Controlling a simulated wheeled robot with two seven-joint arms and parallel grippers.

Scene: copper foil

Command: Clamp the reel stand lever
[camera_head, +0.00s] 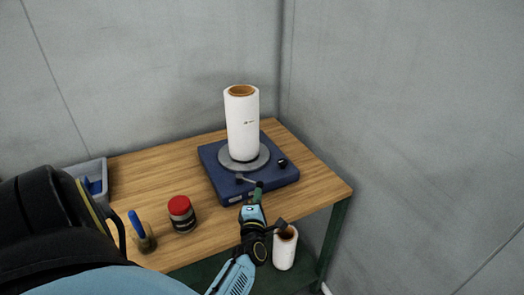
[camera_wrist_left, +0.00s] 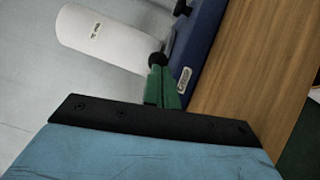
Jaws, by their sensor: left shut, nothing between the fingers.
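The reel stand has a dark blue base (camera_head: 221,180) on the wooden table, with a grey round plate bearing an upright white roll (camera_head: 242,125). Its lever (camera_head: 248,181), a short metal bar with a black knob, is at the front of the base. The black knob (camera_wrist_left: 157,59) shows in the left wrist view at the fingertips. My left gripper (camera_head: 258,188) has green fingers, shut and empty, at the stand's front edge by the lever. The fingers also show in the left wrist view (camera_wrist_left: 162,85). Whether they touch the knob I cannot tell. My right gripper is not in view.
A second black knob (camera_head: 283,163) sits on the base's right side. A red-lidded jar (camera_head: 181,214), a blue-handled brush (camera_head: 140,232) and a grey bin (camera_head: 94,167) are on the left. Another white roll (camera_head: 285,255) stands below the table's front edge. Walls close the back and right.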

